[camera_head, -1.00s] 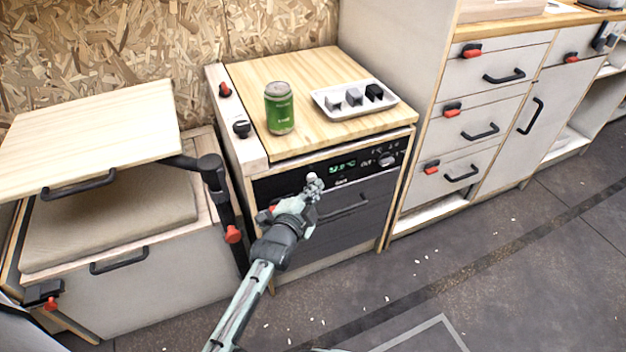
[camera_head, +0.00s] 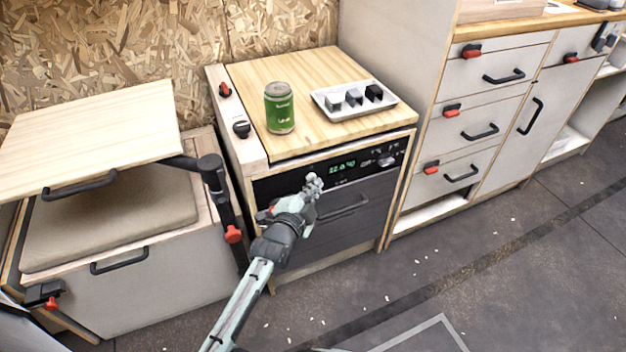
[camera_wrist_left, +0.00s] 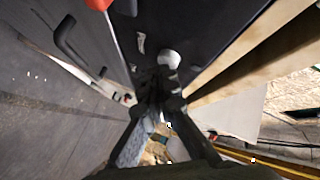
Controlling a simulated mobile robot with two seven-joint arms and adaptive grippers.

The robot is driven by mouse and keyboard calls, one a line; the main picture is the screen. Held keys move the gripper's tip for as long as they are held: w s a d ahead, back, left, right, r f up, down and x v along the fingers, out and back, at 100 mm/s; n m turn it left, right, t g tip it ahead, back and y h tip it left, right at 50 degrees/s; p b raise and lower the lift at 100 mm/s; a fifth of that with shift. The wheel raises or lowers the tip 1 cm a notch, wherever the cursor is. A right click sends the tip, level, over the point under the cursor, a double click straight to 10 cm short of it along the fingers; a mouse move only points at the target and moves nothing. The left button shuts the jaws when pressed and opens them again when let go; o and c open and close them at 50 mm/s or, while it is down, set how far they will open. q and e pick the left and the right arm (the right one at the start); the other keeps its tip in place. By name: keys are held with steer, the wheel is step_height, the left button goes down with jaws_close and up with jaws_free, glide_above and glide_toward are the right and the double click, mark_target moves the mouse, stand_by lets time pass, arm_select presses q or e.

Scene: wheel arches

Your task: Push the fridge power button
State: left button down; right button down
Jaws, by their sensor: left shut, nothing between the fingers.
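The fridge (camera_head: 345,228) is the dark-fronted unit under a wooden top. Its black control panel (camera_head: 300,180) has a lit green display (camera_head: 342,167) and a knob (camera_head: 386,161) to the right. My left gripper (camera_head: 314,182) is shut and empty, its tips in front of the panel's left-middle part, just left of and below the display. In the left wrist view, a round whitish button-like piece (camera_wrist_left: 169,59) sits right ahead of the fingertips (camera_wrist_left: 165,78). Whether they touch it I cannot tell. In the head view the gripper covers that spot. My right gripper is not in view.
A green can (camera_head: 280,108) and a white tray (camera_head: 352,110) with several small blocks stand on the wooden top. A bench box with a raised lid (camera_head: 90,138) is at the left. White drawers (camera_head: 470,130) are at the right. The floor in front is clear.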

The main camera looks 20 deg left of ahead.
arm_select(q)
steer(key=shift+s+d+p, duration=0.35)
steer(key=shift+s+d, duration=0.15)
steer(key=shift+s, duration=0.1)
